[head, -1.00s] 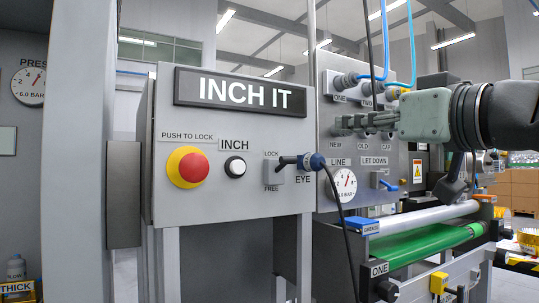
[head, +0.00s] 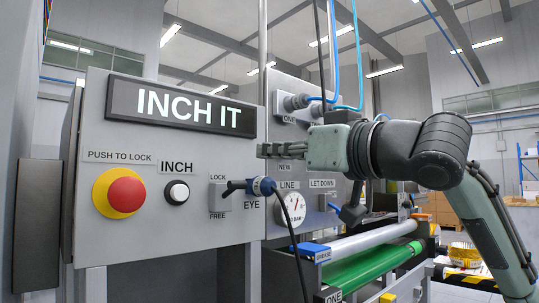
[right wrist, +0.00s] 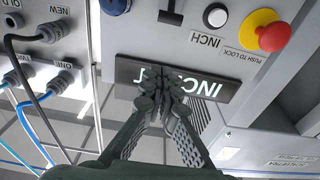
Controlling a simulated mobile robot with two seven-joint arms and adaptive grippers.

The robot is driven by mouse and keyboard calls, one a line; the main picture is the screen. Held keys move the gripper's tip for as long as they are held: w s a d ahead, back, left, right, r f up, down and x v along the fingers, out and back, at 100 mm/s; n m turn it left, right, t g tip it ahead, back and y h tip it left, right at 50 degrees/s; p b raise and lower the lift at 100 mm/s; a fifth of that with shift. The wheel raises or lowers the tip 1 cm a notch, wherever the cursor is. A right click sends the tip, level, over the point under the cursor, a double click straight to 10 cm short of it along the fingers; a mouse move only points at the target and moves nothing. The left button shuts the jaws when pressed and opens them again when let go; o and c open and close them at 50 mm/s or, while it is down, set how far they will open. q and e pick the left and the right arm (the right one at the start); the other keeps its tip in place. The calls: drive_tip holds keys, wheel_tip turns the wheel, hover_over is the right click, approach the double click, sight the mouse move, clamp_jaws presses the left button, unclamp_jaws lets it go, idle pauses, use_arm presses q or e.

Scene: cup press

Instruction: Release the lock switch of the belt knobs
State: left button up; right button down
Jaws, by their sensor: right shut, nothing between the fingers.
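My left gripper is not in view.
A red push button (head: 126,194) is left of INCH. The LINE gauge (head: 293,208) and a green belt (head: 365,270) are farther right. Air stays free before the panel.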

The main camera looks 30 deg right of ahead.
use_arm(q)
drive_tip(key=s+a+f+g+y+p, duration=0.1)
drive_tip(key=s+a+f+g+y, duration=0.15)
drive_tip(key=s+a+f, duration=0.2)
use_arm(e)
hover_over(240, 182)
drive_tip(key=shift+r, duration=0.2)
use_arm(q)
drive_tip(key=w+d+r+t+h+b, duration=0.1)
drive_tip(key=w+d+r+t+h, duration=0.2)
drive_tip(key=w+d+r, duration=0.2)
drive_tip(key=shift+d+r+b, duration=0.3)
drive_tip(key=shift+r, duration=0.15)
use_arm(e)
drive_tip(key=shift+s+d+f, duration=0.1)
drive_tip(key=shift+s+f, duration=0.15)
drive_tip(key=shift+f, duration=0.35)
drive_tip(key=shift+s+a+f, duration=0.1)
drive_tip(key=shift+s+f, duration=0.1)
drive_tip(key=shift+f, duration=0.4)
drive_tip(key=shift+s+d+f, duration=0.1)
drive_tip(key=shift+s+f, duration=0.15)
drive_tip(key=shift+f, duration=0.35)
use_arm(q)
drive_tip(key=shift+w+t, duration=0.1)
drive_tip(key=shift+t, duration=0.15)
use_arm(e)
drive_tip(key=shift+f, duration=0.1)
